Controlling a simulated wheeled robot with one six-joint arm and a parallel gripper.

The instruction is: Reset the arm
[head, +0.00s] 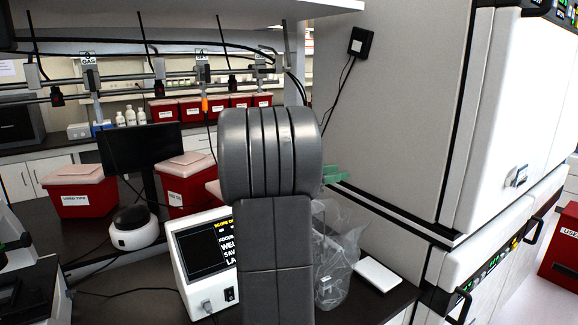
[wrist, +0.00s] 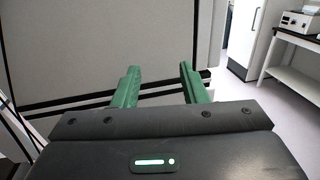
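My gripper (wrist: 160,86) shows in the wrist view with its two green fingers apart and nothing between them. It faces the side of a large light grey cabinet. In the head view my dark grey arm rises in the middle of the picture, and the green fingers (head: 335,174) stick out to its right, in front of the cabinet side. The arm hides part of the bench and of the device with a screen behind it.
A white device with a screen (head: 205,262), a clear plastic bag (head: 335,262) and a white flat box (head: 377,274) are on the dark bench near my arm. The tall cabinet (head: 385,110) stands close on the right. Red bins (head: 82,195) stand at the left.

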